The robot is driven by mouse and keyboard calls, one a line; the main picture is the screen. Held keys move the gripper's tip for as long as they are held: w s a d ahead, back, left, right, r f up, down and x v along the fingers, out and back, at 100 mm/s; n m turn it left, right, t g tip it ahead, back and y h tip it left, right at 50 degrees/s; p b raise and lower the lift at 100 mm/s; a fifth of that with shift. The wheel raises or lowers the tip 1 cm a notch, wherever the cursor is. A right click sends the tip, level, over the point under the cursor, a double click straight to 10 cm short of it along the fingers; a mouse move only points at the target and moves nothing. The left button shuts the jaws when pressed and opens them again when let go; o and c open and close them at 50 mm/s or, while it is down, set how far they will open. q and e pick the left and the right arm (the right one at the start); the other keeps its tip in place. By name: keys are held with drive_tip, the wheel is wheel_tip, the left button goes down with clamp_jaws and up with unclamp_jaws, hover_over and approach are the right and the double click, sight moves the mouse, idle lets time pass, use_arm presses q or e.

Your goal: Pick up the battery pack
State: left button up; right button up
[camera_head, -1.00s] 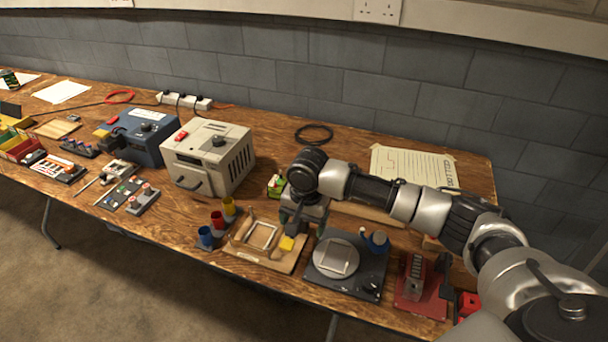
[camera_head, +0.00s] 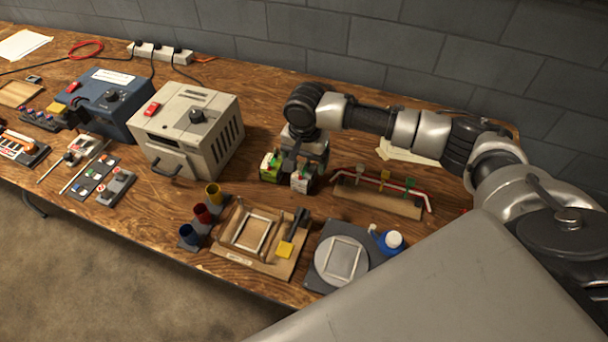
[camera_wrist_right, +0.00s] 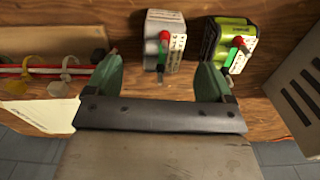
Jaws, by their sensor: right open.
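Two packs stand side by side on the wooden bench. One has green cells and a white end plate (camera_head: 270,167); in the wrist view this green pack (camera_wrist_right: 226,42) lies just outside the right-hand finger. The other is a white-wrapped pack (camera_head: 300,181); in the wrist view this white pack (camera_wrist_right: 164,28) lies ahead of the gap between the fingers. Both carry a red and green connector. My right gripper (camera_wrist_right: 160,82) is open and empty, pointing down over the packs; in the head view the gripper (camera_head: 303,163) partly covers them. My left gripper is not in view.
A beige box unit (camera_head: 190,130) stands left of the packs. A rack with a red rod and coloured clips (camera_head: 380,199) stands to the right. In front are coloured cups (camera_head: 203,216), a wooden jig (camera_head: 225,253) and a round plate fixture (camera_head: 338,280). Bare bench lies between.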

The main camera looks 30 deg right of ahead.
sight(304, 171)
wheel_tip(304, 171, down, 4)
drive_tip(key=shift+a+f, duration=0.1)
drive_tip(key=shift+f, duration=0.7)
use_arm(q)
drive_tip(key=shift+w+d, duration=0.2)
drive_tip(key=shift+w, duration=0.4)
use_arm(e)
drive_tip(key=shift+w, duration=0.1)
drive_tip(key=c, duration=1.3)
drive_tip(key=shift+o, duration=0.2)
drive_tip(key=shift+r, duration=0.1)
